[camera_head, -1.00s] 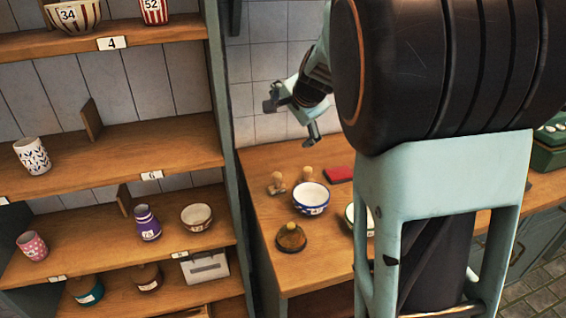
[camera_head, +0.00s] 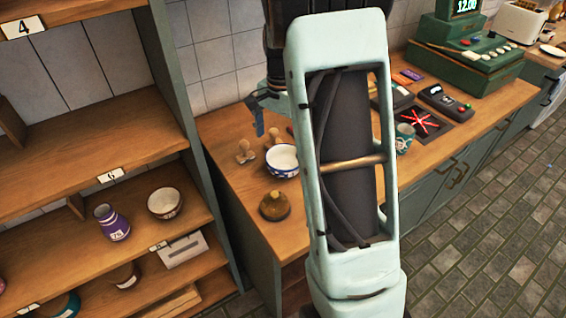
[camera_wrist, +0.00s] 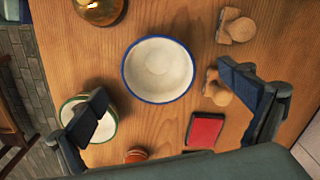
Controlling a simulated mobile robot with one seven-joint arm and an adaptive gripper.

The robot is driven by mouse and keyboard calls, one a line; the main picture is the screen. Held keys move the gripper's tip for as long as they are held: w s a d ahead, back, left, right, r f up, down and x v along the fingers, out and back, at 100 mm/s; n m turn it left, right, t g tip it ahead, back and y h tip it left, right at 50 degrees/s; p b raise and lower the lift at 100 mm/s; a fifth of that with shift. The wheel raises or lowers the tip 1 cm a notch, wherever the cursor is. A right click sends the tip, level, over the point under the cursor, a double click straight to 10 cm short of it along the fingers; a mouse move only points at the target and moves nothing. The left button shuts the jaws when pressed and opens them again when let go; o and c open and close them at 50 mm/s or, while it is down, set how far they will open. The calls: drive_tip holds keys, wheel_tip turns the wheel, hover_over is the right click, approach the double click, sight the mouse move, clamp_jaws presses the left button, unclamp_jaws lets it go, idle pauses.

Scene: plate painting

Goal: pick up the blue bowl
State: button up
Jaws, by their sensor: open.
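The blue bowl (camera_head: 281,161), white inside with a blue rim and blue pattern, stands upright on the wooden counter, partly behind my arm in the head view. In the wrist view the bowl (camera_wrist: 158,69) is seen from above, ahead of my gripper and between the lines of its two fingers. My gripper (camera_wrist: 168,100) is open and empty, its fingers wide apart above the counter. In the head view one finger (camera_head: 259,125) shows above and left of the bowl; the rest is hidden behind my arm.
Wooden stamps (camera_wrist: 218,88) and a red pad (camera_wrist: 205,130) are near the right finger. A brass bell (camera_head: 275,206) stands near the counter's front. Shelves (camera_head: 110,180) rise at left.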

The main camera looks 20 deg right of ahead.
sight(284, 163)
drive_tip(key=f, duration=0.7)
drive_tip(key=shift+d+f+p, duration=0.35)
drive_tip(key=shift+f+p, duration=0.05)
drive_tip(key=c, duration=1.5)
